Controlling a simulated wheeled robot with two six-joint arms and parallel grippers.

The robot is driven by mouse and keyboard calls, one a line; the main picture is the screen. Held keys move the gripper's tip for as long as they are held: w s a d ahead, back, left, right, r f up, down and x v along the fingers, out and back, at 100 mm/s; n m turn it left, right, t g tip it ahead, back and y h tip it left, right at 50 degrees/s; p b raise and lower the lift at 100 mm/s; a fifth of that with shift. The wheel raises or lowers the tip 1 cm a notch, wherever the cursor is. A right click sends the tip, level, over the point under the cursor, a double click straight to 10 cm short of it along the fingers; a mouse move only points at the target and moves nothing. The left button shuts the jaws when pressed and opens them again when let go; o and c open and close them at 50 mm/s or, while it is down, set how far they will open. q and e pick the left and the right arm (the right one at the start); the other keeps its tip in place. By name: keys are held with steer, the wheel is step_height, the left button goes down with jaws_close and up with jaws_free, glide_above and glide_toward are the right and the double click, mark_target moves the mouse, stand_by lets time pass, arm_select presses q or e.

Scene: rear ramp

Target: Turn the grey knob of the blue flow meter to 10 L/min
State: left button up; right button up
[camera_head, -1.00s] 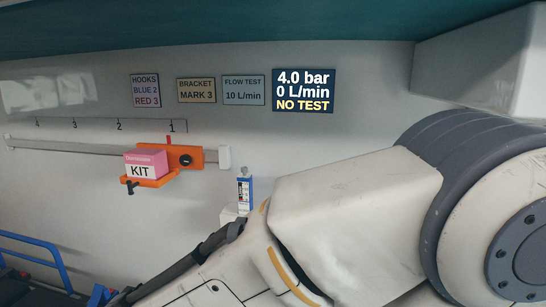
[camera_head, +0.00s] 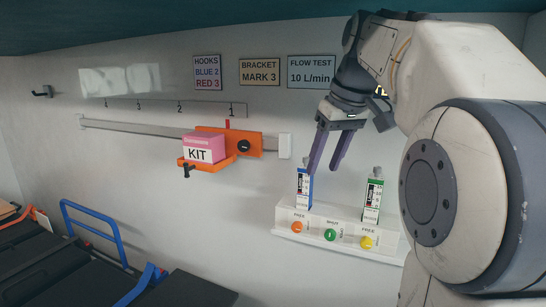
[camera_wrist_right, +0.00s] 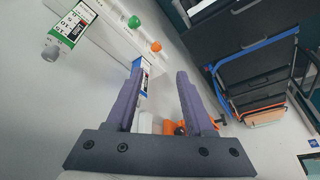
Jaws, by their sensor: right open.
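The blue flow meter (camera_head: 304,190) stands upright on the left of a white wall rail, with a small grey top end. My right gripper (camera_head: 328,170) is open and empty, its purple fingers pointing down just above and to the right of that top end. In the right wrist view the blue flow meter (camera_wrist_right: 144,78) shows beyond and between my right gripper's fingers (camera_wrist_right: 160,73), partly covered by the left finger. Its grey knob cannot be made out there. My left gripper is not in view.
A green flow meter (camera_head: 373,202) with a grey knob (camera_wrist_right: 50,53) stands to the right. The white rail (camera_head: 312,234) carries orange, green and yellow outlets. A pink kit box (camera_head: 204,147) sits on an orange bracket (camera_head: 244,136). The FLOW TEST sign (camera_head: 311,71) reads 10 L/min.

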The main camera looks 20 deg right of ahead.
steer(key=s+d+r, duration=0.1)
steer(key=d+r, duration=0.1)
steer(key=d, duration=0.1)
steer(key=p, duration=0.4)
glide_above(307, 158)
steer(key=s, duration=0.2)
steer(key=shift+r+m, duration=0.25)
steer(key=shift+m, duration=0.05)
steer(key=x, duration=0.3)
steer(key=b+x, duration=0.1)
steer(key=shift+s+f, duration=0.2)
steer(key=shift+f, duration=0.05)
steer(key=shift+w+f, duration=0.2)
steer(key=shift+f, duration=0.2)
jaws_close()
